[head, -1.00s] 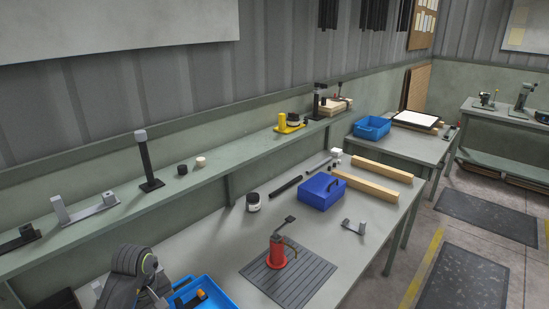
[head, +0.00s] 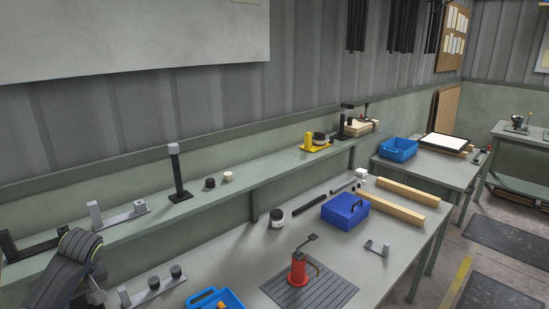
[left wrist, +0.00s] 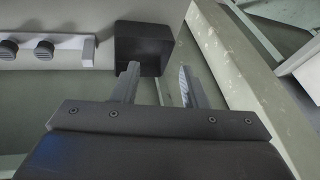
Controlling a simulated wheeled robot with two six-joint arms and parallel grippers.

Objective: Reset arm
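In the left wrist view my left gripper (left wrist: 158,72) is open, with a clear gap between the two fingers and nothing held. The fingertips point toward a dark box-shaped thing (left wrist: 142,42); I cannot tell if the left finger touches it. My right gripper is in neither view.
A grey bar with two dark knobs (head: 152,291) lies near my arm. A shelf (head: 245,190) runs behind.

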